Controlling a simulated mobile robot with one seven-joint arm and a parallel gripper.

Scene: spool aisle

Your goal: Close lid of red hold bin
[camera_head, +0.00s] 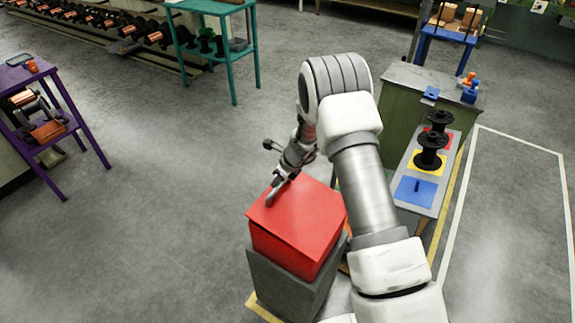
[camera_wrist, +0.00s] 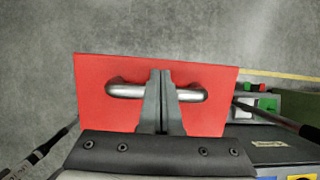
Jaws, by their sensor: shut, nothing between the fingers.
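The red hold bin (camera_head: 283,250) sits on a dark grey stand in the head view. Its red lid (camera_head: 306,216) lies over the top and looks down or nearly down; I cannot tell whether it is fully seated. In the wrist view the red lid (camera_wrist: 95,85) carries a silver bar handle (camera_wrist: 125,90). My gripper (camera_head: 272,197) is at the lid's far left edge in the head view. In the wrist view my gripper (camera_wrist: 160,75) is shut, its fingers together across the middle of the handle, with nothing between them. Contact with the lid is unclear.
A grey bench with black spools (camera_head: 429,150) on coloured squares stands to the right, beside a green cabinet (camera_head: 395,117). A purple table (camera_head: 45,75) is at far left and a teal table (camera_head: 215,8) at the back. Floor left of the bin is clear.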

